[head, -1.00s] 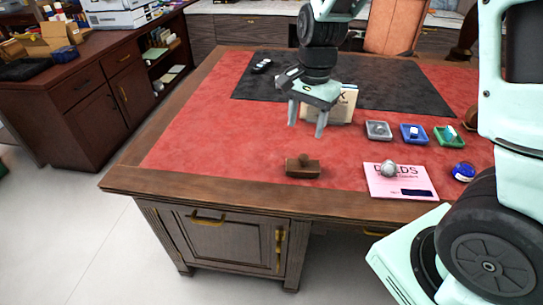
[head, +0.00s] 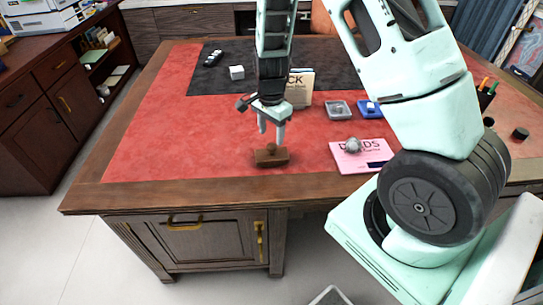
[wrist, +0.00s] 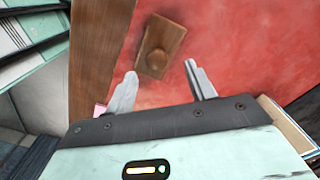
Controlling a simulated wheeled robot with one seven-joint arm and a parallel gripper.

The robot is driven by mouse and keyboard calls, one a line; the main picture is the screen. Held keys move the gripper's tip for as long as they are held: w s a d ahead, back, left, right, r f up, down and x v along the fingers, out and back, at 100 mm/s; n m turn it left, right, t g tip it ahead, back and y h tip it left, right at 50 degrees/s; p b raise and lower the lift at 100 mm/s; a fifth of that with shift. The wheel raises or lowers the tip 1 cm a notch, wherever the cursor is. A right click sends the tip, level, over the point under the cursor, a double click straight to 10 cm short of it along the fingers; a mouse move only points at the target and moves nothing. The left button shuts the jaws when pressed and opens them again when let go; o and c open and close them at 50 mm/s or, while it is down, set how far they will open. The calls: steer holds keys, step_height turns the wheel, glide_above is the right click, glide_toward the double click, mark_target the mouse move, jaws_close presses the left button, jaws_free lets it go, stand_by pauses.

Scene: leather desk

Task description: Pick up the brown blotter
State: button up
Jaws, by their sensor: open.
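The brown blotter (head: 271,157) is a small wooden block with a round knob on top. It sits on the red leather desktop near the front wooden edge. It also shows in the wrist view (wrist: 160,47), beyond the fingertips and between their lines. My gripper (head: 271,139) is open and empty, pointing down just above the blotter in the head view. In the wrist view my gripper (wrist: 161,76) has its two fingers spread apart. The blotter appears apart from both fingers, though the exact height gap is hard to tell.
A pink booklet (head: 347,163) with a grey round object (head: 353,145) on it lies right of the blotter. A grey tray (head: 339,108) and a blue tray (head: 369,109) sit behind. An upright book (head: 299,88) stands behind my gripper. The red surface left of the blotter is clear.

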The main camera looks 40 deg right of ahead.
mark_target(272, 145)
steer(key=shift+s+f+p, duration=0.15)
steer(key=shift+f+p, duration=0.1)
steer(key=shift+f, duration=1.15)
steer(key=shift+s+f+p, duration=0.1)
steer(key=shift+f+p, duration=0.1)
steer(key=shift+f, duration=1.15)
jaws_close()
steer(key=shift+r, duration=0.15)
step_height(272, 145, up, 10)
steer(key=shift+f, duration=0.1)
